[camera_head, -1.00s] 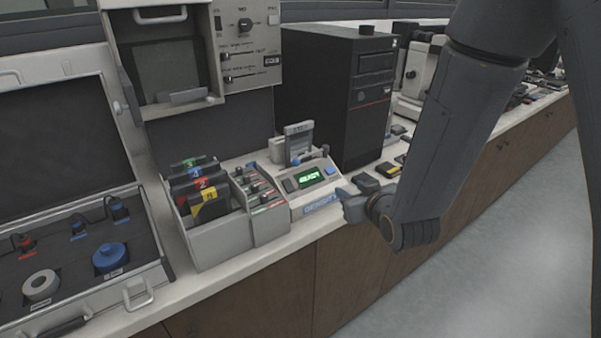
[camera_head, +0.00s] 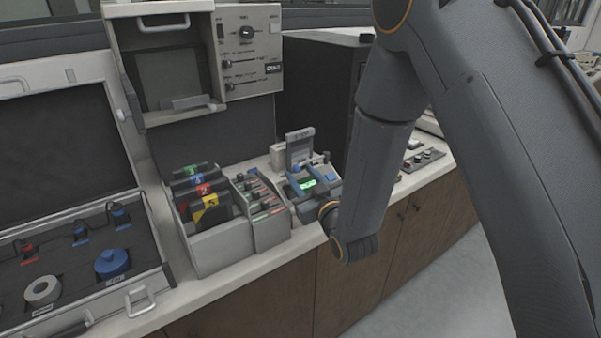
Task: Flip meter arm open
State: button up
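The meter (camera_head: 333,186) is a small light-grey unit with a lit green display (camera_head: 308,184), on the counter right of the grey file bin. A grey upright piece (camera_head: 299,146), which looks like the meter arm, stands raised at its back. My wrist reaches in from the right, in front of the meter. My gripper (camera_head: 296,182) seems to be over the meter's front left, by the display. It is small and partly hidden by my wrist, so its finger opening and any contact cannot be told.
A bin with numbered coloured folders (camera_head: 201,240) and a narrow box of slides (camera_head: 268,232) stand close left of the meter. A black computer tower (camera_head: 318,100) stands behind. An open case (camera_head: 75,262) lies at far left. The floor in front is clear.

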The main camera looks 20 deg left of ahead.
jog(key=shift+w+a, duration=0.25)
jog(key=shift+w, duration=0.05)
grip_shut()
